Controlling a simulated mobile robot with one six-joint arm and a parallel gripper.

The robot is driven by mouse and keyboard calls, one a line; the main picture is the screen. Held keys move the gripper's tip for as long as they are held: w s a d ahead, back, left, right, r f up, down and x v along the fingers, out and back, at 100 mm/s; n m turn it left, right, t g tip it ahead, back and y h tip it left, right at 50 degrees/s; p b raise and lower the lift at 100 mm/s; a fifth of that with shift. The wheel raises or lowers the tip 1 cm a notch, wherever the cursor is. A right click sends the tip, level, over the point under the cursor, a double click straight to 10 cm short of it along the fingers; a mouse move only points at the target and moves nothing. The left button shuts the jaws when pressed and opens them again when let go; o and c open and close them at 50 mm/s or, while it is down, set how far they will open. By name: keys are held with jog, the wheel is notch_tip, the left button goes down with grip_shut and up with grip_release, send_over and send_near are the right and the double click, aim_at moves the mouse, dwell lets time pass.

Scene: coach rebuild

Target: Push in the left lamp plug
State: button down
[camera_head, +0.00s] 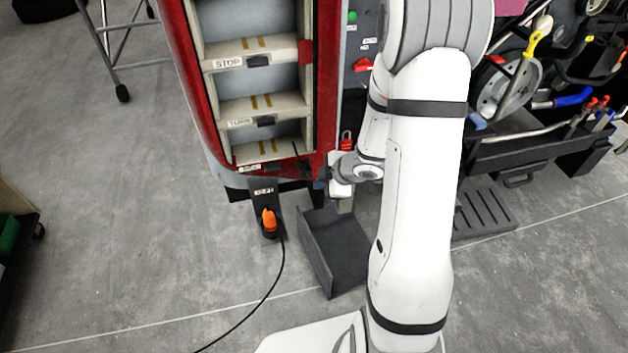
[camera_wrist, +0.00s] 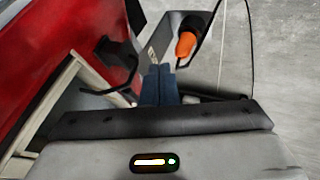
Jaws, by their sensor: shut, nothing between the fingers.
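An orange plug (camera_head: 269,219) with a black cable sits in a dark holder (camera_head: 263,194) low at the foot of the red coach end. The holder's small label is too blurred to read surely. The orange plug also shows in the wrist view (camera_wrist: 186,45), just beyond and right of my fingertips. How deep the plug sits cannot be told. My gripper (camera_wrist: 160,70) is shut and empty, its two dark blue fingers together, apart from the plug. In the head view my gripper (camera_head: 321,180) is right of and above the plug, small and partly lost against the dark parts.
The red coach end (camera_head: 187,80) with a shelved lamp housing (camera_head: 258,90) stands close by. A dark block (camera_wrist: 115,62) is left of my fingers. A grey open tray (camera_head: 335,245) lies right of the holder. The cable (camera_head: 265,295) trails over open floor.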

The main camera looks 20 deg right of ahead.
jog(key=p+v, duration=0.2)
jog(key=v, duration=0.5)
jog(key=shift+s+d+r, duration=0.1)
jog(key=d+r+m+t+h, duration=0.1)
jog(key=d+r+m+h, duration=0.25)
jog(key=r, duration=0.25)
jog(key=d+r+m+t+h, duration=0.1)
jog(key=d+r+m+h, duration=0.1)
jog(key=r+m+h, duration=0.4)
jog(key=s+a+r+m+g+y, duration=0.2)
jog(key=s+a, duration=0.3)
jog(key=s, duration=0.3)
jog(key=s+a+r+m+g+y, duration=0.2)
jog(key=s+a+r+m+y, duration=0.1)
jog(key=s, duration=0.5)
jog(key=shift+s+a+r+m+g, duration=0.4)
jog(key=shift+a+r+m, duration=0.3)
jog(key=shift+a+m, duration=0.45)
